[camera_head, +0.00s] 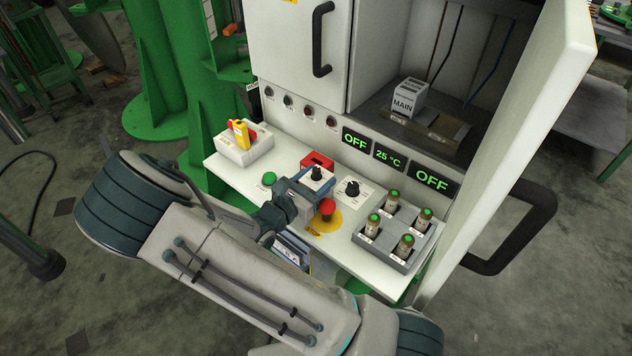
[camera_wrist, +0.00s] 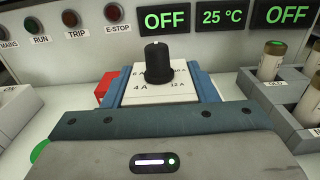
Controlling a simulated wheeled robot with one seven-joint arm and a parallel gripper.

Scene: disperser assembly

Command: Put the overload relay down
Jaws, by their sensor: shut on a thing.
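A red part (camera_head: 317,160) stands just behind the relay. A dial plate (camera_head: 353,190) and a red mushroom button (camera_head: 327,207) are close on the right. A grey tray (camera_head: 403,262) holds several green-topped cylinders. The cabinet door (camera_head: 520,150) stands open.

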